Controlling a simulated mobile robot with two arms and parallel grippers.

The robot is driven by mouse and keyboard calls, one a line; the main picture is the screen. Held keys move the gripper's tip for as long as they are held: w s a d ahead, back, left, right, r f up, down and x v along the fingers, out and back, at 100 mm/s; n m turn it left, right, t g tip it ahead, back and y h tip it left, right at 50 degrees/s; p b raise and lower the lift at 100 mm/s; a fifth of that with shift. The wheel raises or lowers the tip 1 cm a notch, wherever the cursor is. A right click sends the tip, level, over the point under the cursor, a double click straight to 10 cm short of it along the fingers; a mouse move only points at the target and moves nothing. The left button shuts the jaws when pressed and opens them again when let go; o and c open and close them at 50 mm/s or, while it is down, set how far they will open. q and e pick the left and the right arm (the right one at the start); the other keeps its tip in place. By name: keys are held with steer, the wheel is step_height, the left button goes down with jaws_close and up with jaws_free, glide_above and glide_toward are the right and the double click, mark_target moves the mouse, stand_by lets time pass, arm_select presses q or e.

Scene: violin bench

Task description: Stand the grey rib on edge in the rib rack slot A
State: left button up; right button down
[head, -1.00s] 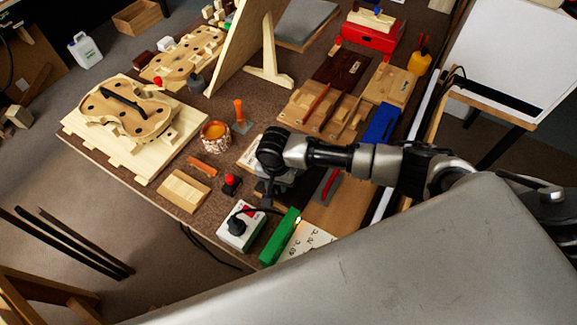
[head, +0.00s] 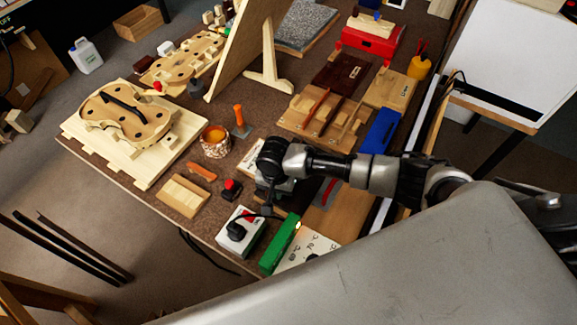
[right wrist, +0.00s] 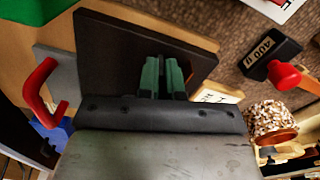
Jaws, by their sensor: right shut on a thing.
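My right gripper (head: 270,200) is low over the near part of the bench, between the small weight with a red knob and the red-handled grey tool. In the right wrist view its greenish fingers (right wrist: 163,77) are close together in front of a dark flat plate (right wrist: 110,45). The held piece is almost wholly hidden; I take it to be the grey rib, but its outline does not show. The rib rack (head: 345,127) is a slotted wooden board beyond the gripper, with an orange-brown strip standing in it. I cannot read its slot letters. My left gripper is out of view.
The weight (head: 230,190), a speckled jar (head: 215,142) and an orange-handled tool (head: 240,120) stand left of the arm. A white box (head: 240,232) and green block (head: 279,246) lie nearer. A blue block (head: 381,131) lies right of the rack. A tilted wooden panel (head: 243,50) rises behind.

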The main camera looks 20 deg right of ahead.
steer(key=shift+w+a+p, duration=0.1)
steer(key=shift+w+p, duration=0.05)
steer(key=shift+p, duration=0.25)
stand_by(0.7)
steer(key=shift+r, duration=0.1)
steer(key=shift+r+p, duration=3.65)
steer(key=shift+p, duration=0.8)
